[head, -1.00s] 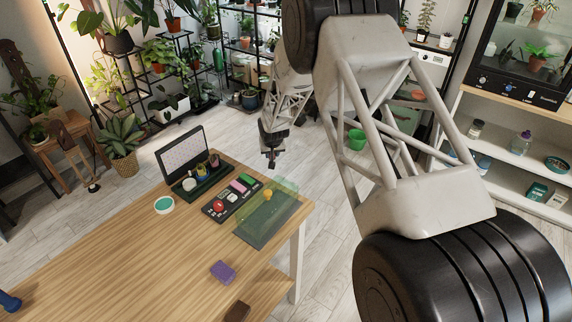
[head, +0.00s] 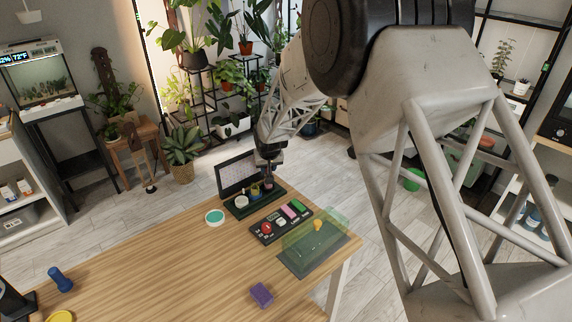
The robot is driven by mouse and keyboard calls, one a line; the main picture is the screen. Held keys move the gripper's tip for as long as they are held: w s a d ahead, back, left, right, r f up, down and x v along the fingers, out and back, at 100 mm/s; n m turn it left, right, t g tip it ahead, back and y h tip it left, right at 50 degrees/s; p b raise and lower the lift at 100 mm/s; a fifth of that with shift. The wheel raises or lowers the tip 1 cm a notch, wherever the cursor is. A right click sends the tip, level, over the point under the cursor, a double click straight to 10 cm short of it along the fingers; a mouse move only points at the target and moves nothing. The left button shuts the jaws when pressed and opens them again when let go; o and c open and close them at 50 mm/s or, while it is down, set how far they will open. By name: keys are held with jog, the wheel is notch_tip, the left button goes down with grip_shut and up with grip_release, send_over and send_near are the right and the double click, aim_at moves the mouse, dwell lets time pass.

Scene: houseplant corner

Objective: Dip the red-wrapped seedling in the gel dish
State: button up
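The round dish (head: 214,216), white-rimmed with teal gel inside, sits on the wooden table left of a dark green rack (head: 237,212). The rack holds a white round thing and small upright items with yellowish and reddish parts. They are too small for me to pick out the red-wrapped seedling for sure. My gripper (head: 268,178) points down just above the right end of the rack, close to the upright items. Its fingers are too small and dark to show whether they are open or shut, or hold anything.
A white grid panel (head: 238,174) stands behind the rack. A black panel with a red button (head: 267,228) and a transparent green cover (head: 318,230) are to the right. A purple block (head: 262,295) and blue object (head: 60,279) lie nearer. The table's middle is clear.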

aim_at(213, 215)
jog(key=s+a+n, duration=0.1)
jog(key=s+a, duration=0.4)
jog(key=s+a+n+y, duration=0.1)
jog(key=s+a+n, duration=0.1)
jog(key=s+a, duration=0.4)
jog(key=s+a+n+g, duration=0.1)
jog(key=s+a+n, duration=0.1)
jog(key=s+a, duration=0.3)
jog(key=shift+s+a+f+y, duration=0.1)
jog(key=shift+s+a+y, duration=0.1)
jog(key=shift+s, duration=0.15)
jog(key=shift+s+a+f+y, duration=0.1)
jog(key=shift+s+y, duration=0.1)
jog(key=shift+s, duration=0.1)
jog(key=shift+d+f, duration=0.1)
jog(key=shift+f, duration=2.35)
jog(key=shift+f, duration=0.6)
jog(key=shift+r, duration=0.1)
jog(key=shift+r, duration=2.95)
